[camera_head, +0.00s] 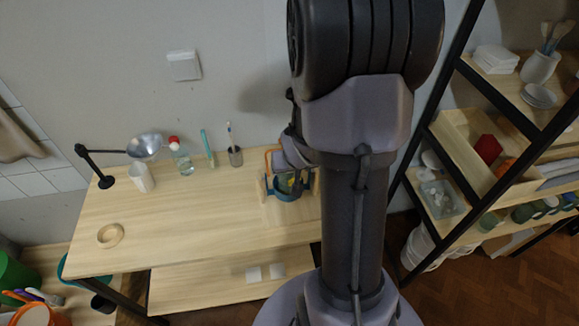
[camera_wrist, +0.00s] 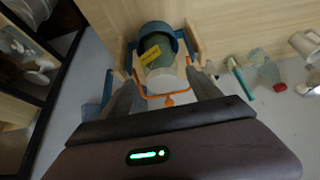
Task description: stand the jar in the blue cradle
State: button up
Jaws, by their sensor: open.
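The jar is green with a yellow label and a pale end (camera_wrist: 157,48). In the wrist view it sits inside the curved blue cradle (camera_wrist: 147,30), its pale end toward me. In the head view the jar (camera_head: 284,183) shows as a small green patch within the blue cradle (camera_head: 290,195), at the table's right end, partly covered by my arm. It looks roughly upright; whether its base rests fully down is hidden. My gripper (camera_wrist: 163,82) is open, with its fingers on either side of the jar's pale end and no clear contact.
An orange bracket (camera_wrist: 168,97) crosses close to my fingers, and wooden posts (camera_wrist: 195,45) flank the cradle. A cup with a brush (camera_head: 235,156), a bottle (camera_head: 183,160), a mug (camera_head: 141,177) and a lamp (camera_head: 145,147) stand left. A wooden ring (camera_head: 110,236) lies front left. The table's middle is clear.

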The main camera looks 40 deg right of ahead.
jog(key=a+r, duration=1)
jog(key=r, duration=0.2)
jog(key=s+a+r+n+y, duration=0.1)
jog(key=s+a+r+y, duration=0.2)
jog(key=s+a+r, duration=0.35)
jog(key=s+a+r+n+y, duration=0.1)
jog(key=s+a+r+y, duration=0.15)
jog(key=s+a, duration=0.65)
notch_tip(320, 180, down, 16)
jog(key=w+a+b, duration=0.2)
jog(key=b, duration=1.4)
jog(key=shift+w+a+t, duration=0.15)
jog(key=shift+t, duration=0.15)
jog(key=shift+h, duration=0.25)
jog(key=shift+f, duration=0.1)
jog(key=shift+c, duration=0.2)
